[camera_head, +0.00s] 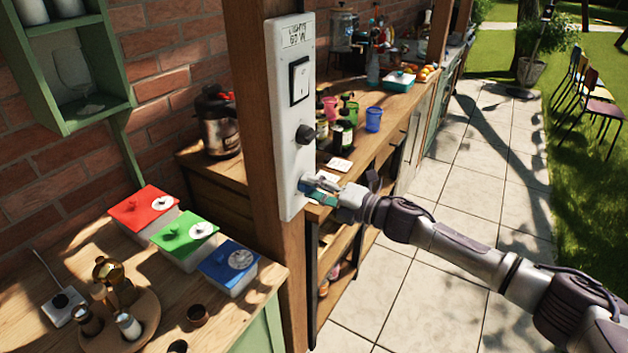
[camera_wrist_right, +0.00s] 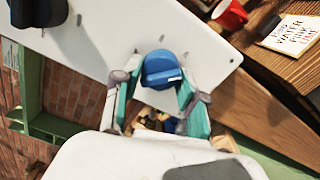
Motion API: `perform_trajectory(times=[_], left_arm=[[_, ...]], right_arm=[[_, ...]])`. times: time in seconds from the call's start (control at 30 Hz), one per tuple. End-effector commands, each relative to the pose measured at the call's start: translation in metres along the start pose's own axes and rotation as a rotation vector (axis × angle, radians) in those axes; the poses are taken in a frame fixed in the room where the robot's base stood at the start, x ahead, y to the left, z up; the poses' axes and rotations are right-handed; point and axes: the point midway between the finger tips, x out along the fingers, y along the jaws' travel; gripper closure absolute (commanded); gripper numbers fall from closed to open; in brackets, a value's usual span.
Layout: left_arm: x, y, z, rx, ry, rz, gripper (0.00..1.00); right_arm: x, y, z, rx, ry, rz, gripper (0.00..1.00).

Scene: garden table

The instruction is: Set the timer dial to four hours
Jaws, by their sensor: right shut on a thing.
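A white control panel (camera_head: 289,165) is fixed upright to a wooden post. It carries a rocker switch (camera_head: 300,80), a black knob (camera_head: 305,134) and, low down, a dial that my gripper mostly hides in the head view. In the right wrist view the dial is a blue knob (camera_wrist_right: 162,70) with a pale mark on its face and short grey ticks on the panel (camera_wrist_right: 110,35) around it. My right gripper (camera_head: 316,188) is at the panel's lower part, its teal-padded fingers (camera_wrist_right: 158,92) on both sides of the blue knob, shut on it. My left gripper is not in view.
Red, green (camera_head: 187,241) and blue lidded boxes stand on the wooden counter at left, under a green shelf (camera_head: 62,60). Behind the post, a counter holds bottles, cups (camera_head: 373,119) and a pot (camera_head: 218,125). The paved floor (camera_head: 480,165) at right is open.

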Motion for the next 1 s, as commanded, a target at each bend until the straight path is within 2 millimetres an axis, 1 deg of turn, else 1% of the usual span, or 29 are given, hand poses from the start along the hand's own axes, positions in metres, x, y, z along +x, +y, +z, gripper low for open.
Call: perform_trajectory(times=[0.03,0.2,0.6,0.8,1.0], left_arm=[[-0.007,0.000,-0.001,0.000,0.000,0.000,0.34],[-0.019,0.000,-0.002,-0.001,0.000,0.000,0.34],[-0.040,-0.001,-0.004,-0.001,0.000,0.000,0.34],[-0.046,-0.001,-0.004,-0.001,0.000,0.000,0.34],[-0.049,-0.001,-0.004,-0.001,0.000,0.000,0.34]], right_arm=[[0.000,0.003,0.002,0.045,-0.002,-0.001,0.93],[0.000,0.004,0.001,0.206,-0.002,0.000,0.93],[0.000,0.003,0.002,0.540,-0.002,0.000,0.93],[0.000,0.002,0.002,0.648,-0.003,-0.001,0.93],[0.000,0.002,0.002,0.706,-0.002,0.000,0.93]])
